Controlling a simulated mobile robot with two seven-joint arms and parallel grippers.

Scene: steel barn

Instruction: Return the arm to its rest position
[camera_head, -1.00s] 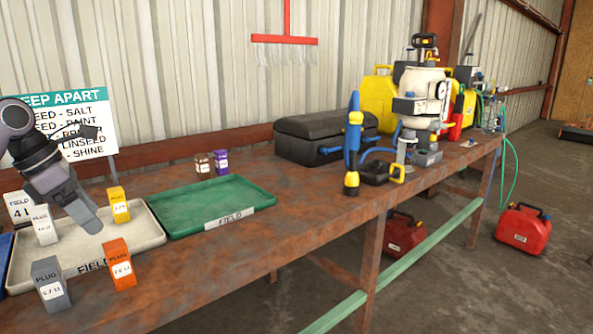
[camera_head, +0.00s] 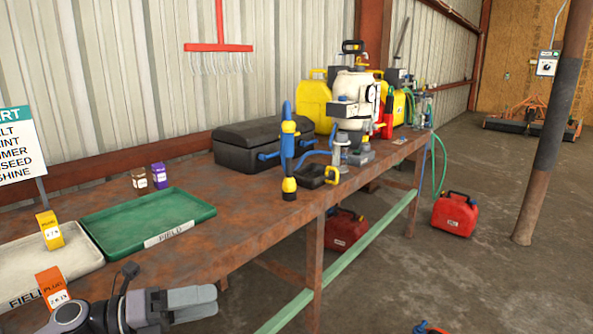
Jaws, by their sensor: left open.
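My left gripper (camera_head: 213,301) is low in the head view, in front of the table's front edge, with its fingers pointing right. It is open, with nothing seen between its fingers. My left arm comes in at the bottom left and overlaps the front of the table (camera_head: 255,222). An orange plug box (camera_head: 52,287) stands on the table just left of the arm. My right gripper is not in view.
A pale tray (camera_head: 85,262) with a yellow plug box (camera_head: 49,229) and an empty green tray (camera_head: 125,232) lie on the table. A black case (camera_head: 245,147) and a white sprayer (camera_head: 352,90) stand farther along. Red cans (camera_head: 455,214) stand on the floor.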

